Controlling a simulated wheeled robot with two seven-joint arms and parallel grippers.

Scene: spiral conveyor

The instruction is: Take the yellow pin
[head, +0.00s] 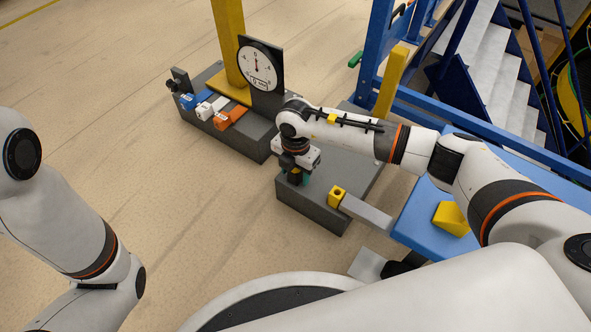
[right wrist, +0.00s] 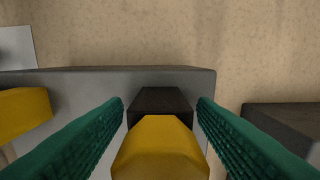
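The yellow pin (right wrist: 160,150) shows in the right wrist view as a faceted yellow piece with a black part (right wrist: 160,101) beyond it, above a grey block. My right gripper (right wrist: 160,110) has its green fingers on either side of it. The fingers stand apart, with narrow gaps to the pin visible. In the head view my right gripper (head: 294,178) points down over the near left end of the grey block (head: 315,210), and it mostly hides the pin there. My left arm shows at the left, but its gripper is out of the frame.
A yellow piece with a hole (head: 337,197) sits on the same block beside a grey bar (head: 367,212). Behind stands a grey base with a dial gauge (head: 258,66) and blue, white and orange clips (head: 230,117). A blue table (head: 415,220) with a yellow wedge (head: 451,218) is right.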

